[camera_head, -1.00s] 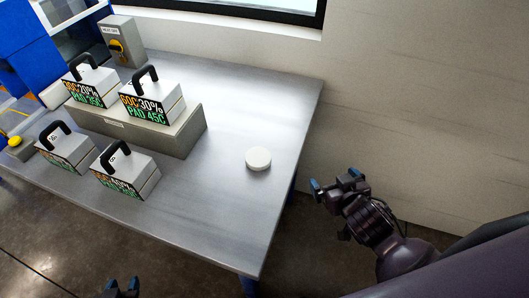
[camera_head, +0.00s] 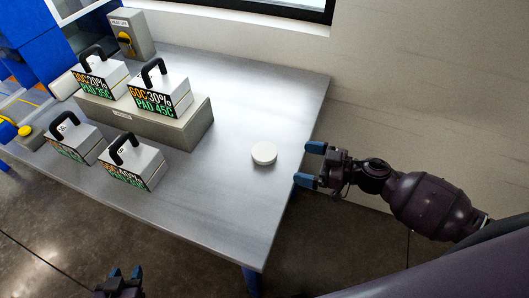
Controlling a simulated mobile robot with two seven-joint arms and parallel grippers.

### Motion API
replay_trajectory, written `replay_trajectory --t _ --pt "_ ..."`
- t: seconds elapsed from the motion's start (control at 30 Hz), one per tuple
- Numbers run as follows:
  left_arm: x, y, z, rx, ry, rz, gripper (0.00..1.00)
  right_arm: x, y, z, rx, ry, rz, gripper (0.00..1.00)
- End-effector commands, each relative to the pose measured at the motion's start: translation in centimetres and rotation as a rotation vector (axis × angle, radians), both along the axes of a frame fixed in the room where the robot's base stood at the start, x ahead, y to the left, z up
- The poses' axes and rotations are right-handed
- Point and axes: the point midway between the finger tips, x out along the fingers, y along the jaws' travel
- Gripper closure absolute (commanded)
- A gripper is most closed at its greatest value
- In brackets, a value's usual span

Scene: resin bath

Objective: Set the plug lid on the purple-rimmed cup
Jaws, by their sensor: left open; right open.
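A small round white disc (camera_head: 264,153), which looks like the plug lid, lies flat on the right part of the steel table. My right gripper (camera_head: 310,164) is open and empty at the table's right edge, just right of the disc and apart from it. Its blue fingertips point left towards the disc. My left gripper (camera_head: 126,273) is open at the bottom of the view, in front of the table and low. No purple-rimmed cup shows in this view.
The steel table (camera_head: 215,200) is bare around the disc. Several handled grey boxes with labels stand at the left, two on a raised grey block (camera_head: 190,134). A grey switch box (camera_head: 131,34) stands at the back. A wall (camera_head: 430,90) closes the right side.

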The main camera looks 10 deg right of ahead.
Motion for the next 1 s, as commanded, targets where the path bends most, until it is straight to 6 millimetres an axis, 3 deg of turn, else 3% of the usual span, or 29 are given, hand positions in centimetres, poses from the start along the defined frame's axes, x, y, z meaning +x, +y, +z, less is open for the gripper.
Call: replay_trajectory --t 0.3,1.0 --pt "-0.2 0.0 -0.1 -0.001 0.003 0.001 0.57 2.4 3.5 -0.6 0.004 0.000 0.001 0.00" --pt "0.1 0.0 -0.3 -0.001 0.000 -0.001 0.57 6.2 8.4 -1.3 0.002 0.000 0.000 0.00"
